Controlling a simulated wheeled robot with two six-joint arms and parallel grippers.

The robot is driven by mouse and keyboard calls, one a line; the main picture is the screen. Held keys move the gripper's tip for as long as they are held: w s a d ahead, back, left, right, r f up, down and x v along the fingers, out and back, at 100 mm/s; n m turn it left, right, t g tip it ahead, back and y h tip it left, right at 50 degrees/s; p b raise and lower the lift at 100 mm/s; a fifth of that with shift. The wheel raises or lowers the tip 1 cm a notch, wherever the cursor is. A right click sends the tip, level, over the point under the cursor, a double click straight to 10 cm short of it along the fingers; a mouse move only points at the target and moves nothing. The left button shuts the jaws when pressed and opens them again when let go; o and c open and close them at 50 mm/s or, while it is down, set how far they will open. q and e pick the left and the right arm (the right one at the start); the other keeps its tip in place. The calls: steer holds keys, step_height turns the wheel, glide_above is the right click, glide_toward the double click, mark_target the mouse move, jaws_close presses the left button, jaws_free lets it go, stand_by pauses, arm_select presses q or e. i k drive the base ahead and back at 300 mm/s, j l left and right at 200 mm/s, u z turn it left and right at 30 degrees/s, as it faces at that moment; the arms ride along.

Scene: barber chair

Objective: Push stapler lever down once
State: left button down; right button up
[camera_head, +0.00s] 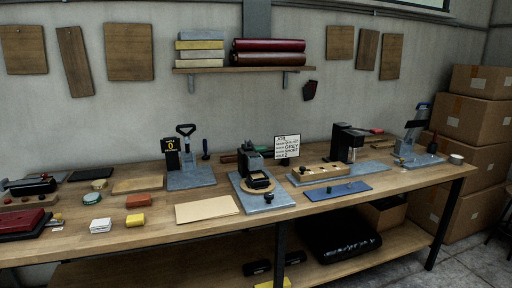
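Several lever tools stand on the wooden workbench (150,233), and I cannot tell for sure which is the stapler. One with a black loop handle (186,130) stands raised on a grey-blue plate at the left. A squat black one (251,163) sits on a grey plate in the middle. A tall black one (346,142) stands right of it, over a wooden block. A grey one with a tilted upright arm (415,122) is on a plate at the far right. Neither of my grippers is in view.
A black counter showing 0 (171,146) and a job card (287,147) stand at the back. Cardboard boxes (475,122) are stacked right.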

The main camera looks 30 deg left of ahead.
mark_target(261, 148)
steer(key=i+j+u, duration=0.1)
steer(key=i+u, duration=0.2)
steer(key=i, duration=0.6)
steer(key=i+l+u, duration=0.1)
steer(key=i+u, duration=0.2)
steer(key=i, duration=0.55)
